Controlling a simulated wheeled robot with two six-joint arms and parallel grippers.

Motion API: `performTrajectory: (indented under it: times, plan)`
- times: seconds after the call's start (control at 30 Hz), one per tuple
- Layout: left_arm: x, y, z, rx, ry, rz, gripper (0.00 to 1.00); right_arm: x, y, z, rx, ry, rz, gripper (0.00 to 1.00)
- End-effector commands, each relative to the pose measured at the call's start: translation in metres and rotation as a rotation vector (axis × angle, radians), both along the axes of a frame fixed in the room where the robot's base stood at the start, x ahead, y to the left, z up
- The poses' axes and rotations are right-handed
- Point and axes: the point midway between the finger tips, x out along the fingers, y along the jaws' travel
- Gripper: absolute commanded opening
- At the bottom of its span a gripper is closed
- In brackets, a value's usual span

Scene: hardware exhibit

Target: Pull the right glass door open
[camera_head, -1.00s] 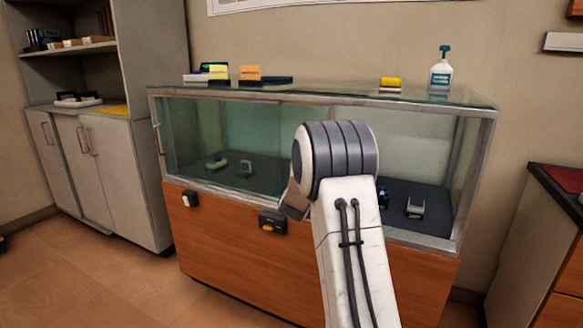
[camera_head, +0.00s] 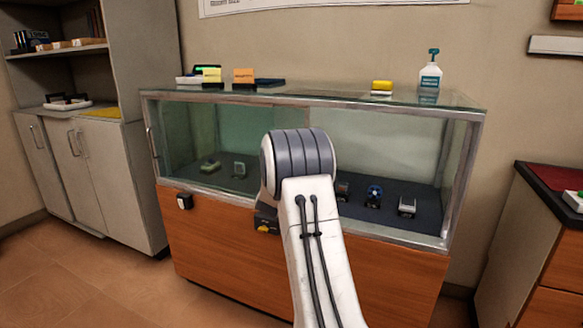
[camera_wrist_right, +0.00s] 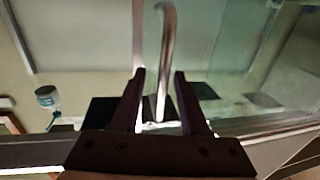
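The glass display case has a wooden base. Its left glass (camera_head: 222,135) looks greenish, and a metal handle (camera_head: 151,143) stands at its left edge. The right glass side (camera_head: 390,140) looks clearer; my right arm covers the middle of the case, so I cannot tell how the right door stands. My right gripper is hidden behind my arm in the head view. In the right wrist view my right gripper (camera_wrist_right: 160,72) has its fingers apart, with a curved metal handle (camera_wrist_right: 166,45) between them. I see a gap beside the bar. My left gripper is out of view.
A grey cabinet (camera_head: 110,185) stands left, and a counter (camera_head: 545,215) stands right.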

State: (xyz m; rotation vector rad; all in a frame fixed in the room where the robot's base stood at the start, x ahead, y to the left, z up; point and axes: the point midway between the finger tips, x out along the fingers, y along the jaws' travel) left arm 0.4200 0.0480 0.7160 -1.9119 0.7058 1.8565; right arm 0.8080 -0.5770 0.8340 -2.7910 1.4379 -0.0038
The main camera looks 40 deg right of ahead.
Motion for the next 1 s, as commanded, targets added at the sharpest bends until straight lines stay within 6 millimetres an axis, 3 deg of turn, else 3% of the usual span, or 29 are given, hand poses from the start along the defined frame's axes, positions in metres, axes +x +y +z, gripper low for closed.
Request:
performTrajectory:
  times: [0.33, 0.7, 1.0]
  plan:
    - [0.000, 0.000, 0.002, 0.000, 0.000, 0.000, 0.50, -0.004, 0.011, 0.001, 0.001, 0.001, 0.004, 0.45]
    - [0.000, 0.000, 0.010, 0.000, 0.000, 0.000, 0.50, -0.044, 0.066, 0.001, 0.001, 0.003, 0.005, 0.45]
    - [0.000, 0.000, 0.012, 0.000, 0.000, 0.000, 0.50, -0.060, 0.086, 0.000, 0.001, 0.001, 0.001, 0.45]
